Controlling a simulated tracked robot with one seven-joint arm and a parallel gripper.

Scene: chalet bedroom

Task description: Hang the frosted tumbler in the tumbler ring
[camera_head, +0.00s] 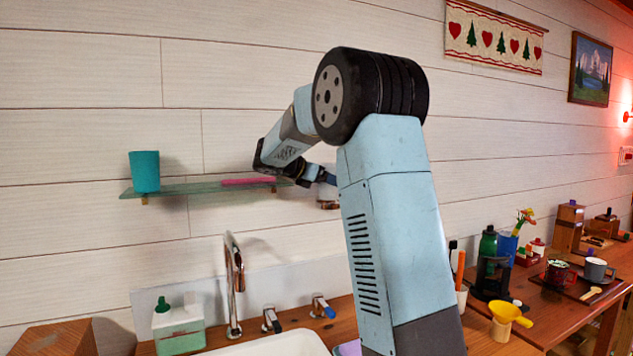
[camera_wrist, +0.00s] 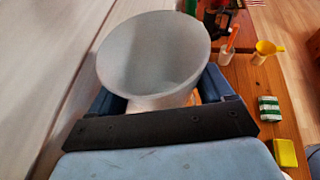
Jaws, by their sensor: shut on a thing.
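The frosted tumbler (camera_wrist: 150,60) is pale grey and fills the upper middle of the wrist view, its wide mouth facing the camera. My gripper (camera_wrist: 162,96) is shut on it, with a blue finger on each side. In the head view my gripper (camera_head: 318,175) is close to the wall, right of the glass shelf, partly behind my arm. A small pale part of the tumbler (camera_head: 328,194) shows just below the fingers there. The tumbler ring cannot be clearly made out in either view; my arm and the tumbler hide much of that spot.
The glass shelf (camera_head: 200,187) holds a teal cup (camera_head: 145,171) and a pink item (camera_head: 248,181). Below are a tap (camera_head: 234,280) and basin (camera_head: 280,345). At right, the wooden counter carries a green bottle (camera_head: 488,243), a yellow funnel (camera_head: 507,313) and mugs (camera_head: 595,269).

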